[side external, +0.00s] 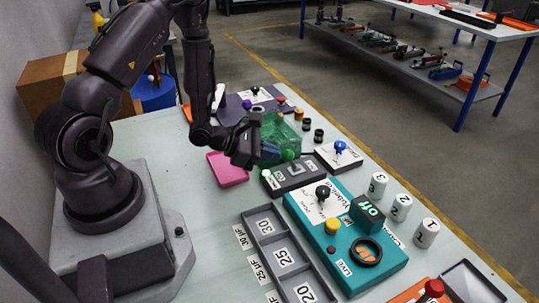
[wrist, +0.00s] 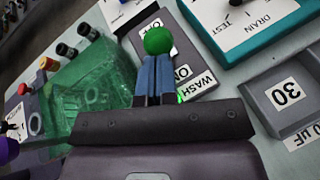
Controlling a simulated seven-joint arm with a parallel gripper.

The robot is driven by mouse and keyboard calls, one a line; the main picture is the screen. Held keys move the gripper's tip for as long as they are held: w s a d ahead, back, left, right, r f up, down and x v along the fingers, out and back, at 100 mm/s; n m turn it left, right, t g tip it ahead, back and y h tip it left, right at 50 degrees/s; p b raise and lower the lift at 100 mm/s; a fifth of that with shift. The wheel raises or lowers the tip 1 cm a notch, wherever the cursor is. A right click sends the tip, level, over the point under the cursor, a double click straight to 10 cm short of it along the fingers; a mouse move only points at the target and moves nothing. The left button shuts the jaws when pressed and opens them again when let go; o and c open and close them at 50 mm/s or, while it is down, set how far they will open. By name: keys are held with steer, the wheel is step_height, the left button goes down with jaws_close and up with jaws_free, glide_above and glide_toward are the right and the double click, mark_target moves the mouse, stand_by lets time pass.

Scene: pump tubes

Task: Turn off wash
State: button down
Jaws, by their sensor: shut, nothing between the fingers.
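The wash box (side external: 300,180) is a dark grey box with WASH, ON and OFF labels. It also shows in the wrist view (wrist: 206,62), with the WASH label nearest my gripper and OFF farther away. Its lever has a green ball knob (side external: 289,155), seen just beyond my fingertips in the wrist view (wrist: 158,40). A green lamp (side external: 267,174) glows on the box's near left end. My gripper (side external: 276,154) has blue fingers, pressed together and empty. In the wrist view its fingertips (wrist: 154,58) are right at the knob; I cannot tell whether they touch it.
A translucent green container (side external: 277,132) stands close beside my gripper. A teal box (side external: 345,235) with a black lever and an "off" display lies nearer the camera. A white-topped box with a blue knob (side external: 340,147) and numbered white cylinders (side external: 400,206) are to the right.

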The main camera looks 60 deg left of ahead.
steer(key=shift+w+r+g, duration=0.3)
steer(key=shift+w+g, duration=0.05)
steer(key=shift+g, duration=0.25)
steer(key=shift+w+r+g, duration=0.4)
steer(key=shift+w+g, duration=0.05)
steer(key=shift+g, duration=0.15)
steer(key=w+g, duration=0.1)
steer(key=w+r+n+g, duration=0.1)
steer(key=shift+g+y, duration=0.3)
steer(key=shift+w+r, duration=0.15)
steer(key=shift+w, duration=1.5)
steer(key=shift+s+a+r, duration=0.15)
steer(key=shift+s+a, duration=0.05)
steer(key=shift+s, duration=0.15)
steer(key=w+r+v, duration=0.1)
steer(key=v, duration=1.1)
steer(key=shift+w+a, duration=0.25)
steer(key=shift+a, duration=0.1)
